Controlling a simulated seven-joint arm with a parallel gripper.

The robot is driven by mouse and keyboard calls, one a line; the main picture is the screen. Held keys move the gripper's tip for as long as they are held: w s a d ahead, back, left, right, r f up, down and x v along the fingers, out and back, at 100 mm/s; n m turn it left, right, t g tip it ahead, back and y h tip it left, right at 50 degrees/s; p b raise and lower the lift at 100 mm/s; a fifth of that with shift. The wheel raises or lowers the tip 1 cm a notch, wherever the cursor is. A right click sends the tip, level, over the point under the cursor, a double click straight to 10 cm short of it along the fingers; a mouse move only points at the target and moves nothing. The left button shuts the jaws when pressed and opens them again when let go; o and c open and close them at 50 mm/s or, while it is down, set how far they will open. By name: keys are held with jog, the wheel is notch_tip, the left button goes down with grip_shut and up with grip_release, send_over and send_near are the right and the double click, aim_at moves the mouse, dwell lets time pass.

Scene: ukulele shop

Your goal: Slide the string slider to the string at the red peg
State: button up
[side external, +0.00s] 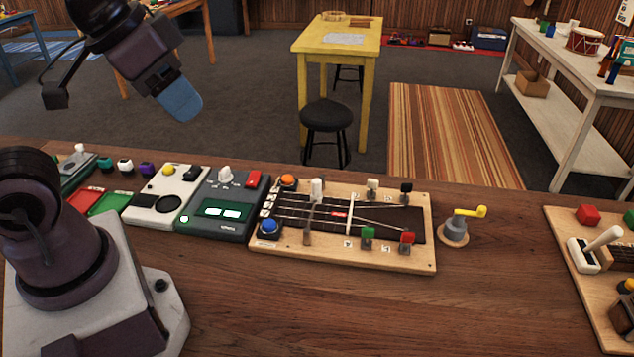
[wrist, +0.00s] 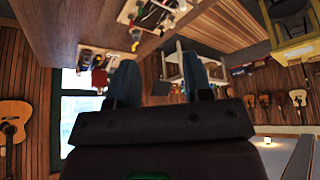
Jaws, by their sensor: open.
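A wooden board (side external: 344,258) with a dark string panel lies on the bench in the side view. A white upright knob (side external: 317,190), apparently the string slider's handle, stands near the panel's upper left. The red peg (side external: 407,238) is at the board's lower right, beside the green peg (side external: 368,235). A white peg (side external: 372,185) and a black peg (side external: 406,188) stand along the upper edge. My gripper (side external: 184,105) is raised above and left of the board, far from it. Its blue fingers are apart and empty in the wrist view (wrist: 158,64).
Left of the board are a dark device (side external: 212,232) with a red switch and a light-coloured device (side external: 150,212). A yellow crank (side external: 468,212) stands to its right. Another wooden board (side external: 575,285) is at far right. The bench front is clear.

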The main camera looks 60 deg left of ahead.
jog(key=w+a+f+g, duration=0.2)
jog(key=w+f+g, duration=0.2)
jog(key=w+f, duration=0.5)
jog(key=g, duration=0.1)
send_near(316, 180)
jog(key=f, duration=1.1)
jog(key=shift+w, duration=0.2)
jog(key=shift+d, duration=0.1)
grip_shut()
